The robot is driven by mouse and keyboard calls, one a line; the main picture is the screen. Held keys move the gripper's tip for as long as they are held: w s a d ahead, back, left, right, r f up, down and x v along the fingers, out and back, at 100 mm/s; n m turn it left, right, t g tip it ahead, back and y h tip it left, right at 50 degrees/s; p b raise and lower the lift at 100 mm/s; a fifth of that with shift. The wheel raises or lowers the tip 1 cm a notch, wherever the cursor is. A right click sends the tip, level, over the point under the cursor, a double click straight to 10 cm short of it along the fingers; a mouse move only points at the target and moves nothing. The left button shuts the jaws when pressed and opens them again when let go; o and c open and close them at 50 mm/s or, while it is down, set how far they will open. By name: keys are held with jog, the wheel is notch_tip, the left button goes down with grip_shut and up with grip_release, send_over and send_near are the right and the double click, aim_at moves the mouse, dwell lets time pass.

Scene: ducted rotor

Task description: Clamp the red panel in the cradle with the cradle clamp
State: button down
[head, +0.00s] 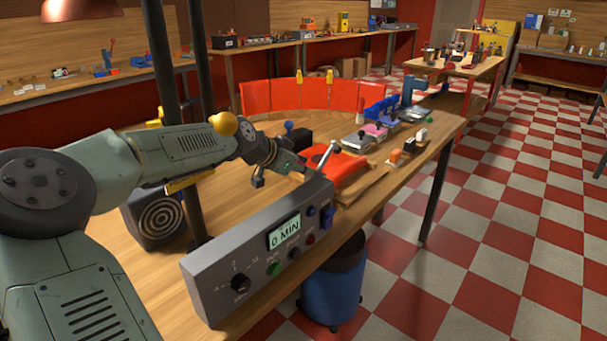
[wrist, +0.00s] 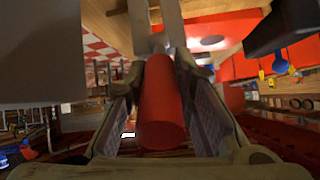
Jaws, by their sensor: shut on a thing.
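In the wrist view, my gripper (wrist: 158,95) is shut on a red cylindrical handle (wrist: 160,110), with one finger along each side. Grey metal plates (wrist: 158,25) lie just beyond the handle's far end. In the head view, my gripper (head: 297,168) is low over the bench, beside a red-orange piece (head: 348,168) and a silver lever (head: 325,153). The handle is hidden there. I take the red-orange piece to be the red panel at the cradle; its fit and the clamp's closure cannot be made out.
A grey timer box (head: 240,272) reading 0 MIN stands at the bench's front. Behind my gripper are a dark block with a blue-knobbed lever (head: 288,127) and a curved red wall (head: 300,94) with yellow clips. Small tools line the right edge. A blue bin (head: 332,285) stands below.

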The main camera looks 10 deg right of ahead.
jog(key=shift+d, duration=0.1)
dwell(0.5)
jog(key=c, duration=1.4)
grip_release()
jog(key=shift+o, duration=0.2)
jog(key=v, duration=1.2)
jog(key=shift+w, duration=0.1)
jog(key=shift+c, duration=0.5)
